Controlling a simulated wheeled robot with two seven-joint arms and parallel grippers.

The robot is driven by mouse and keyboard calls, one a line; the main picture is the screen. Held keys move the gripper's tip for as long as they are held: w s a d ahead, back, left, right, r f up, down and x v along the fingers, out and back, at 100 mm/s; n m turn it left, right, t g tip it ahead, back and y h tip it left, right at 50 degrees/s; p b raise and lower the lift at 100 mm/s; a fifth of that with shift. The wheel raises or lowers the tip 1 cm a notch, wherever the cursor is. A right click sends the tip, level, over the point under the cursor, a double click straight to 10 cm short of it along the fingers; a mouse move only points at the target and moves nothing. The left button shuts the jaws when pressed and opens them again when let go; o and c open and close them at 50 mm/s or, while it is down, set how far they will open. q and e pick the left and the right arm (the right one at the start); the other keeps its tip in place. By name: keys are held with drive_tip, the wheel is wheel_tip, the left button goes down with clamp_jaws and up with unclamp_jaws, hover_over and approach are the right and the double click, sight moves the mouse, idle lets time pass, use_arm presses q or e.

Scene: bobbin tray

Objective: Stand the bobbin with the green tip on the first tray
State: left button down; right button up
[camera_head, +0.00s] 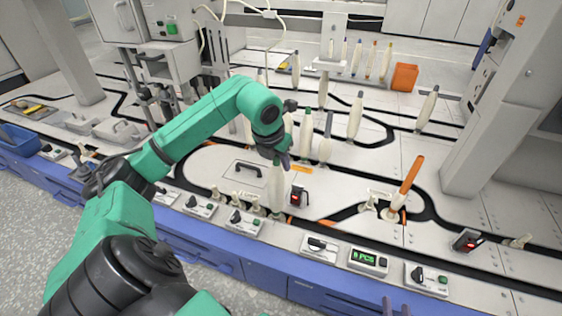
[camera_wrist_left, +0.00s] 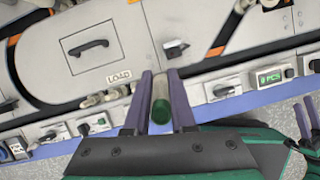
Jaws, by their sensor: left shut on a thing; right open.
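My left gripper (camera_head: 277,158) is shut on the upper end of a cream bobbin (camera_head: 277,188) that hangs roughly upright. Its green tip (camera_wrist_left: 161,112) shows between the fingers in the left wrist view. The bobbin's lower end is at a small cream tray (camera_head: 277,215) on the track, beside a black device with a red light. I cannot tell whether it touches or sits on the tray. More small cream trays (camera_head: 237,199) stand in a row to its left. My right gripper (camera_wrist_left: 305,120) is open and empty at the right edge of the left wrist view.
Several bobbins, one green-tipped (camera_head: 306,132), stand behind. An orange bobbin (camera_head: 409,176) leans on the track at right. The black device (camera_head: 298,197) is close to the held bobbin. Switch boxes (camera_head: 244,222) line the front edge. An orange bin (camera_head: 404,77) stands at the back.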

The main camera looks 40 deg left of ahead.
use_arm(q)
drive_tip(key=shift+w, duration=0.1)
idle(0.3)
drive_tip(key=shift+f, duration=0.55)
drive_tip(key=c, duration=1)
unclamp_jaws()
